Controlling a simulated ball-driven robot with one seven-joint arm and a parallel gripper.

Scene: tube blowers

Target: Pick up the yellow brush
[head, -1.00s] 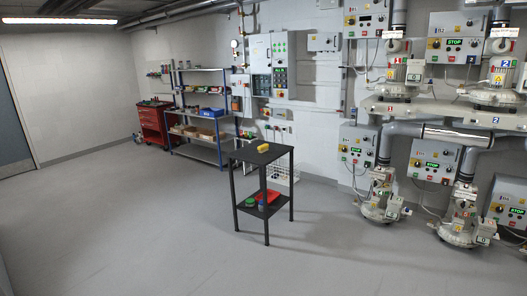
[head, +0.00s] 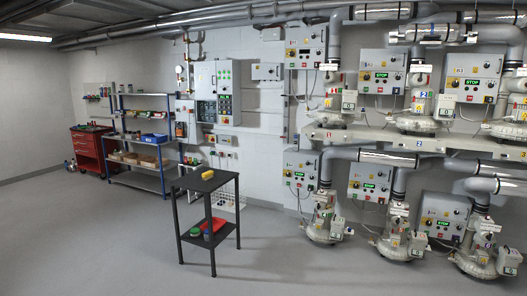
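A small yellow object (head: 207,175), which looks like the yellow brush, lies on the top of a black two-level table (head: 220,188). It is too small to make out bristles or a handle. The table stands on the open floor, left of the middle of the view. My gripper does not show in the head view.
The table's lower shelf holds a red item (head: 214,225). Blowers (head: 326,217) and control boxes line the wall to the right. A blue-framed shelf (head: 145,140) and a red tool cabinet (head: 87,150) stand at the back left. The floor in front is clear.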

